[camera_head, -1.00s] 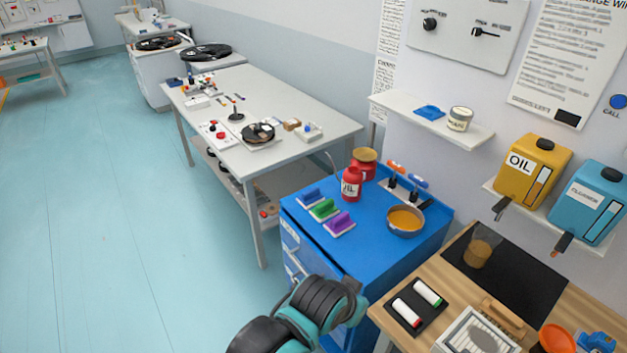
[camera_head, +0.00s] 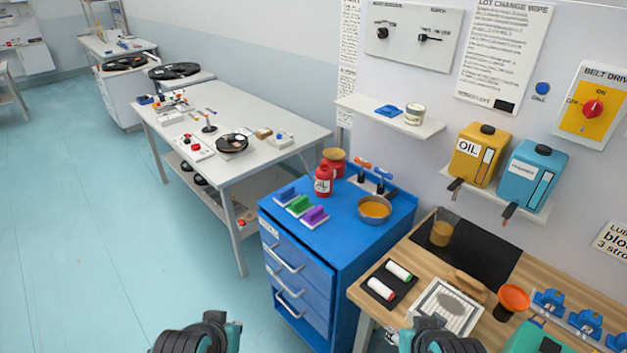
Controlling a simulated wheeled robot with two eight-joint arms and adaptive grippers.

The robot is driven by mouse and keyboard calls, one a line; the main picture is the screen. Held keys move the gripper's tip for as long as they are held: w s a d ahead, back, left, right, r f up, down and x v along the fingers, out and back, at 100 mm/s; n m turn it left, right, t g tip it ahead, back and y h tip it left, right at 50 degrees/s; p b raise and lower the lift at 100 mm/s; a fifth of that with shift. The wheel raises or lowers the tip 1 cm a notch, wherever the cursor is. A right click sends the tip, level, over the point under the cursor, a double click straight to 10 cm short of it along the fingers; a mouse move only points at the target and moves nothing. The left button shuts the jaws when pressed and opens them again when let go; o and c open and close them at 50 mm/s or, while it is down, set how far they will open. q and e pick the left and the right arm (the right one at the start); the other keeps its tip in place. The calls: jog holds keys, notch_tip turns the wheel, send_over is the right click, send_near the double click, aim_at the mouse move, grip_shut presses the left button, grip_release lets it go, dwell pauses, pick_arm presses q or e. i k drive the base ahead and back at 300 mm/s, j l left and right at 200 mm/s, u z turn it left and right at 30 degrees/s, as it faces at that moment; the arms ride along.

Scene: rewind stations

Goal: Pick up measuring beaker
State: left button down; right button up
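The measuring beaker (camera_head: 442,229) looks like the clear cup with amber-brown liquid. It stands upright on the black mat (camera_head: 490,258) at the back of the wooden bench on the right. No gripper is near it. Dark and teal parts of my two arms show at the bottom edge, one left of centre and one in front of the bench. The fingertips of both grippers are out of view.
The wooden bench (camera_head: 412,308) also holds a dark tray with two rollers (camera_head: 388,282), a framed pad (camera_head: 446,308) and an orange funnel-like cup (camera_head: 513,299). A blue cabinet (camera_head: 318,229) stands to its left. Oil (camera_head: 480,155) and cleaner (camera_head: 530,175) containers sit above. The left floor is clear.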

aim_at(447, 218)
jog(key=i+j+z, duration=0.35)
jog(key=z, duration=0.15)
jog(key=i+j+z, duration=0.45)
jog(key=k+j, duration=0.05)
jog(key=k, duration=0.05)
